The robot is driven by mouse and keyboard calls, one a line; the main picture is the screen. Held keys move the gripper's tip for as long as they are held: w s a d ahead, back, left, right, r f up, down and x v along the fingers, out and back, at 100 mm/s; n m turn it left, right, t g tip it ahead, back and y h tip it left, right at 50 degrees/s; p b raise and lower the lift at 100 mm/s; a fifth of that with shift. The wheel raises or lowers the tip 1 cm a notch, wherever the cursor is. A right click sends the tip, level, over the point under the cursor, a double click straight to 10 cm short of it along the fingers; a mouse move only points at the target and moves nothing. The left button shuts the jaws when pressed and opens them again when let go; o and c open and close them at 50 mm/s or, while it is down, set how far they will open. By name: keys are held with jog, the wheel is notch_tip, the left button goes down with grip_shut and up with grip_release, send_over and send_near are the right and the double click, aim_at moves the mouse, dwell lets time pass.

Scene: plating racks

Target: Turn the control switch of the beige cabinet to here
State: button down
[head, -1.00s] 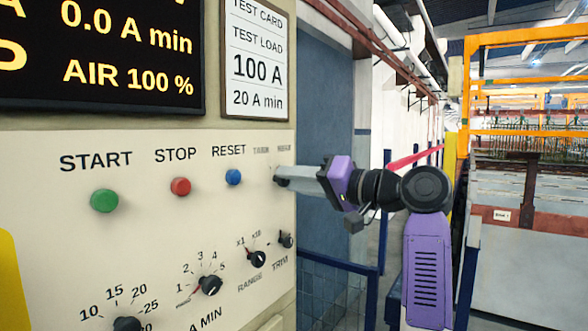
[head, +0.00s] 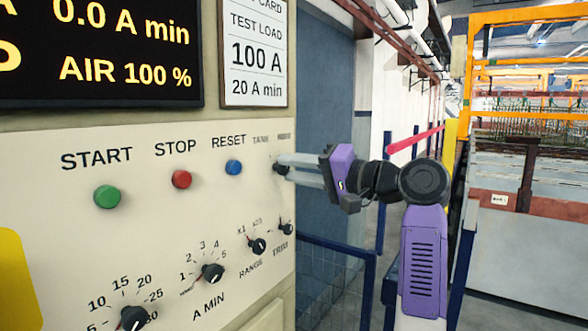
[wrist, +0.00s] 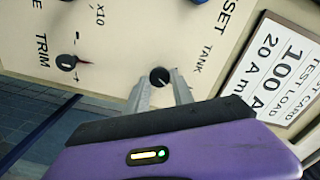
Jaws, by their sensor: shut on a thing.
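The beige cabinet (head: 60,260) fills the left of the head view. Its control switch is a small black knob (head: 281,168) at the panel's right edge, beside RESET, under a TANK label and a second label too small to read. In the wrist view the knob (wrist: 160,77) sits between the two grey fingertips, with a light pointer line on it. My gripper (head: 287,165) reaches in from the right and is shut on the knob. The fingers (wrist: 160,84) partly hide the panel below the knob in the wrist view.
Green START (head: 107,196), red STOP (head: 181,179) and blue RESET (head: 233,167) buttons lie left of the switch. Below are the A MIN (head: 213,272), RANGE (head: 257,245) and TRIM (head: 286,227) knobs. A blue rail (head: 335,248) stands beyond the cabinet's right edge.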

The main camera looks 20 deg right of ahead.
jog(key=c, duration=1.1)
grip_release()
